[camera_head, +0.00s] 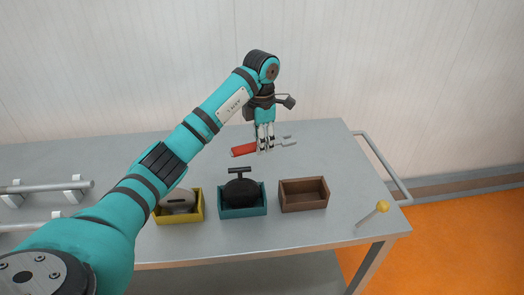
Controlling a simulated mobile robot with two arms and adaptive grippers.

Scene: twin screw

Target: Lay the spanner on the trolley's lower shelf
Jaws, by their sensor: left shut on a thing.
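The spanner (244,150) has a red handle and a grey open-ended head pointing right. My left gripper (265,148) points down and is shut on the spanner near its middle, over the rear part of the trolley's top. I cannot tell whether the spanner is clear of the surface. The grey trolley (340,150) has a push handle at its right end. Its lower shelf (270,275) shows below the front edge of the top; much of the shelf is hidden under the top. My right gripper is not in view.
Along the front of the top stand a yellow bin (180,219) with a grey object, a teal bin (243,212) with a dark handled object, and an empty brown bin (304,207). Grey rails (45,187) lie left.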

